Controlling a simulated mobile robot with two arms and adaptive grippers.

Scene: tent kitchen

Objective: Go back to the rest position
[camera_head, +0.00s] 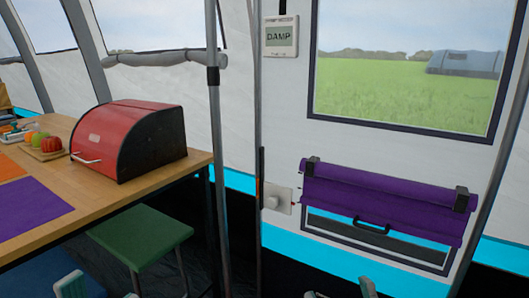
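My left gripper (100,291) shows only as pale teal fingertips at the bottom left edge, in front of the green stool. My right gripper (340,291) shows only as pale teal fingertips at the bottom edge, below the purple roll-up flap (388,197). In each gripper the two tips stand apart, with nothing seen between them. The rest of both grippers and arms is below the picture.
A wooden table (195,161) at left bears a red bread box (110,140), and a board with fruit (44,148). A green stool (140,235) stands before it. Tent poles (214,120) rise beside the table. A damp meter (281,37) and knob (274,201) are on the wall.

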